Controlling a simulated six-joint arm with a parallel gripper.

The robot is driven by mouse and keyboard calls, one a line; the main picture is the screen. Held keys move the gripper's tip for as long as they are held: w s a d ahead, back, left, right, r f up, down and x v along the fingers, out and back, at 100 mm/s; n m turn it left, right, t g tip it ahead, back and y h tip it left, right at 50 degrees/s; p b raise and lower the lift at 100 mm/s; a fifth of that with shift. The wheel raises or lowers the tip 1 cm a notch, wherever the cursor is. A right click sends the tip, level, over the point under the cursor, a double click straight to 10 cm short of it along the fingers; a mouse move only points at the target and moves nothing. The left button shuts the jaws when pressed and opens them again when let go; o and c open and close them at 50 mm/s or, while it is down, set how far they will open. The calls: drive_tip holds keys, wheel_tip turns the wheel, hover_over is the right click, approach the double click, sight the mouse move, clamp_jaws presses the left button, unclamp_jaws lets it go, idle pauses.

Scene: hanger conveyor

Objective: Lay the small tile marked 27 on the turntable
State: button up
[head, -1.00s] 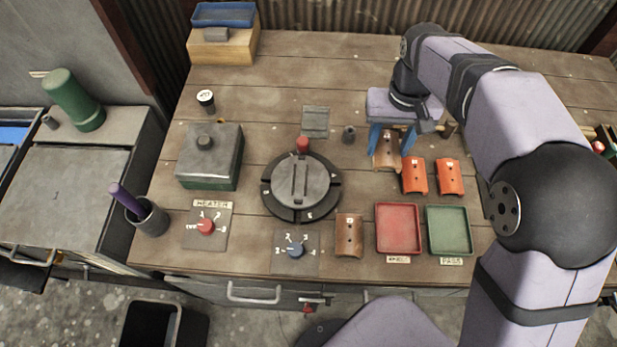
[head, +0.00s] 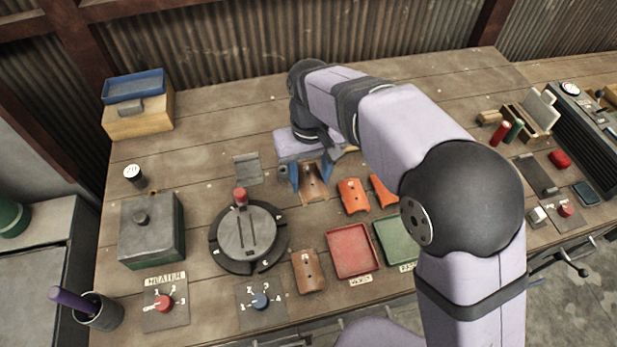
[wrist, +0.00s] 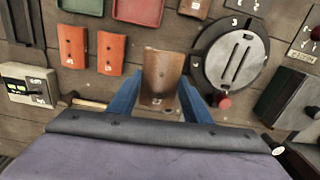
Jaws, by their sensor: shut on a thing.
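My gripper (head: 307,180) is shut on a brown curved tile (head: 312,184), with one blue finger on each side of it. The wrist view shows this brown tile (wrist: 162,72) between the fingers, with a small pale label at its near end. A second brown tile (head: 307,272) and two orange tiles (head: 353,197) (head: 381,190) lie on the table.
A red tray (head: 352,250) and a green tray (head: 392,240) stand in front of the orange tiles. A red knob (head: 240,196) rises at the turntable's back edge. A dark green box (head: 152,228) stands left of it, and a grey bracket (head: 247,168) behind it.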

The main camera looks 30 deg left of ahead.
drive_tip(key=s+a+r+n+p, duration=0.25)
drive_tip(key=s+a+p, duration=0.25)
drive_tip(key=s, duration=0.6)
drive_tip(key=n+p, duration=0.1)
drive_tip(key=n, duration=1)
approach(246, 231)
drive_tip(key=d, duration=0.2)
drive_tip(key=shift+a+r+n, duration=0.1)
drive_tip(key=shift+a+n, duration=0.25)
drive_tip(key=shift+n, duration=3.3)
drive_tip(key=shift+a+r+n, duration=0.15)
drive_tip(key=shift+a+n, duration=0.15)
drive_tip(key=shift+n, duration=3.35)
drive_tip(key=shift+a+r+n, duration=0.1)
drive_tip(key=shift+a+n, duration=0.25)
drive_tip(key=shift+n, duration=3.3)
drive_tip(key=shift+f, duration=0.15)
drive_tip(key=shift+f+b, duration=2.35)
drive_tip(key=shift+f, duration=0.85)
